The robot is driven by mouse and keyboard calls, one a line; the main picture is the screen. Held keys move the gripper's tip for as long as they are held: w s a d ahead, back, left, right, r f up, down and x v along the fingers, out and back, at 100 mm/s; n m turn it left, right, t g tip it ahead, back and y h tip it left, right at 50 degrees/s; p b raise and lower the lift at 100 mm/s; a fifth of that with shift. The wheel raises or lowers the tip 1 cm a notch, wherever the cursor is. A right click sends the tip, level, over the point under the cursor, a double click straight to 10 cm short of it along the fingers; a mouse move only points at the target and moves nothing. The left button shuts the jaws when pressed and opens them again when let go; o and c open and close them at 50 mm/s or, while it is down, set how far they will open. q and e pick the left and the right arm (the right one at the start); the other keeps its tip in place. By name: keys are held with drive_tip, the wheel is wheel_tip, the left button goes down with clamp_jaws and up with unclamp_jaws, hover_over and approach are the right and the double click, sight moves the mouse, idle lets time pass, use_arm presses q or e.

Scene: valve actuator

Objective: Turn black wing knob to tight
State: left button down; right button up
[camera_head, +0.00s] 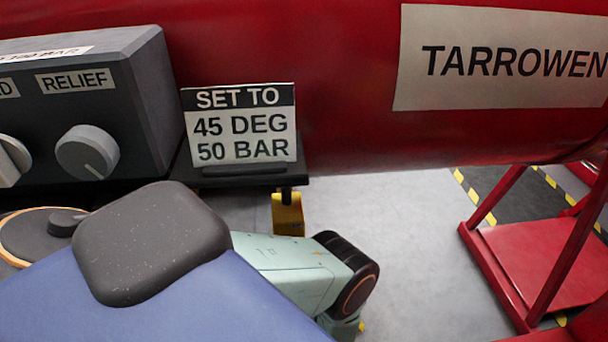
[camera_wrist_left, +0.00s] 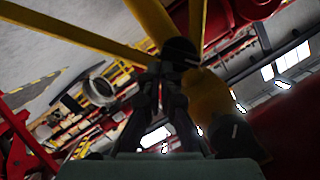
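A dark round knob-like part (camera_wrist_left: 180,52) shows in the left wrist view, against yellow bars that meet behind it. I cannot make out wings on it. The dark fingers of my left gripper (camera_wrist_left: 167,78) reach up to it, with their tips close together at its lower edge. I cannot tell whether they grip it or only touch it. In the head view the gripper is hidden. My right gripper is in neither view.
A grey control box (camera_head: 150,95) with a RELIEF dial (camera_head: 88,153) stands at the left. A sign (camera_head: 240,125) reads SET TO 45 DEG 50 BAR. A yellow bracket (camera_head: 287,217) hangs below it. A red tank (camera_head: 340,90) spans the back; a red stand (camera_head: 530,255) is at right.

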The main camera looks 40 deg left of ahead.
use_arm(q)
drive_tip(key=shift+s+f+m+b, duration=0.15)
drive_tip(key=shift+f+m+b, duration=0.5)
drive_tip(key=shift+b, duration=0.5)
drive_tip(key=shift+a+f, duration=0.1)
drive_tip(key=shift+f, duration=0.05)
wheel_tip(320, 180, up, 10)
idle(0.8)
idle(0.4)
